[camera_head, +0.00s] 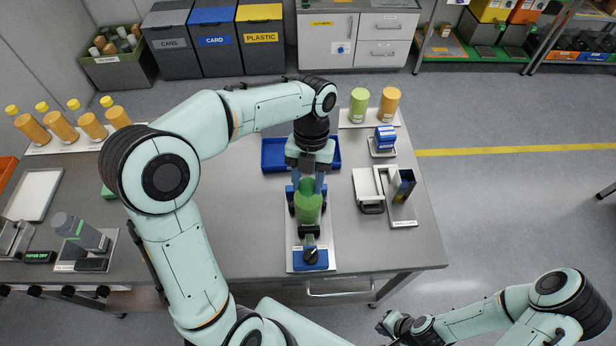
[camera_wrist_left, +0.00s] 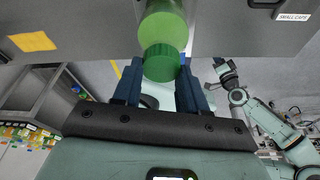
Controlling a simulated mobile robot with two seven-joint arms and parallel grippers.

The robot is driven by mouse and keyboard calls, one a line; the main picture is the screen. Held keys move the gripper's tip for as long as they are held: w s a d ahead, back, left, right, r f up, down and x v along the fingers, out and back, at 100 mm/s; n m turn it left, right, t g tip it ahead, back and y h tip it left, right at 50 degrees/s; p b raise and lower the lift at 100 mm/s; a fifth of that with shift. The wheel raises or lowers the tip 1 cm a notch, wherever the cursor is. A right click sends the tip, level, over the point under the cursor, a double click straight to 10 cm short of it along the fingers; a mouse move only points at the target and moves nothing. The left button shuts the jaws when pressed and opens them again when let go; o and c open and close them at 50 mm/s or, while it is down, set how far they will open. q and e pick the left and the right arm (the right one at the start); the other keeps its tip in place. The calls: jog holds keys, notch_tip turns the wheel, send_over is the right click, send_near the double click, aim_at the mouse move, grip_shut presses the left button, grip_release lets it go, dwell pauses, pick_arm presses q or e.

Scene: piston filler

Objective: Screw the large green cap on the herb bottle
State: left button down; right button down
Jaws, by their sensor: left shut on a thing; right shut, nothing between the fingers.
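My right gripper (camera_head: 387,325) is shut and empty, off the table's front right.
A green bottle (camera_head: 358,105) and an orange bottle (camera_head: 389,103) stand at the back right. A small-caps station (camera_head: 403,205) is right of the filler. A blue tray (camera_head: 275,155) lies behind it. Several orange bottles (camera_head: 60,125) and a grey device (camera_head: 80,232) are at the left.

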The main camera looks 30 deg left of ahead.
pick_arm(q)
jog(key=shift+m, duration=0.4)
jog(key=c, duration=0.5)
grip_release()
jog(key=shift+c, duration=0.2)
jog(key=shift+r, duration=3.5)
